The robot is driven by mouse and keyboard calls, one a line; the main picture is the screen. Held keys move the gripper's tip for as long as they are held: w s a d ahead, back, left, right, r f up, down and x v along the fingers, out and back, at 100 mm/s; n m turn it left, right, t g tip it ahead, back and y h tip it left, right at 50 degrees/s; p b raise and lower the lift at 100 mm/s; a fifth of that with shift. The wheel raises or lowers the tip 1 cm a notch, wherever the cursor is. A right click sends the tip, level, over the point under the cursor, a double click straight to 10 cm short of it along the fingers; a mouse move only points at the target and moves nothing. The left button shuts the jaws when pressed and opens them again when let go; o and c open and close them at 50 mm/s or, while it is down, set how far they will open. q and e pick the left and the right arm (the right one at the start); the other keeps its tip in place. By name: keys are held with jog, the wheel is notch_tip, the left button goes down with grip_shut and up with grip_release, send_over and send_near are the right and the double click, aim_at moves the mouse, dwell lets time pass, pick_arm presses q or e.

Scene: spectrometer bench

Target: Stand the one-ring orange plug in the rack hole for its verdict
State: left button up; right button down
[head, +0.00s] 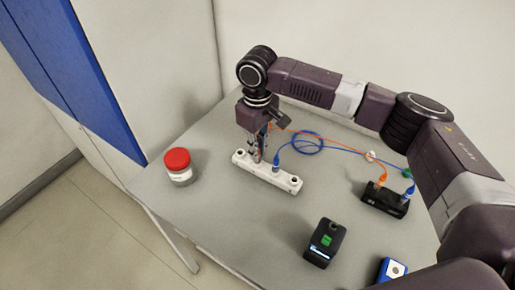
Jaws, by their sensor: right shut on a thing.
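My right gripper (257,155) points down over the white rack (283,182) and is shut. The orange cable (325,142) runs to its fingers, so it holds the orange plug, which the fingers mostly hide. The fingertips are at or just above the left-middle part of the rack; I cannot tell whether the plug is in a hole. A blue plug (277,161) stands upright in the rack just right of the gripper. Open holes show at the rack's two ends. The ring count is too small to read. My left gripper is not in view.
A black box (383,205) at right has the orange and blue cables in it. A blue cable (308,149) loops behind the rack. A black meter (325,242) with a green label and a blue device (392,270) are in front.

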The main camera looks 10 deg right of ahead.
jog(key=c, duration=2)
grip_release()
jog(key=shift+f, duration=0.1)
jog(key=shift+r, duration=0.4)
notch_tip(320, 180, up, 10)
jog(key=b, duration=0.2)
jog(key=shift+r+b, duration=0.25)
jog(key=shift+b, duration=0.15)
jog(key=shift+r, duration=0.5)
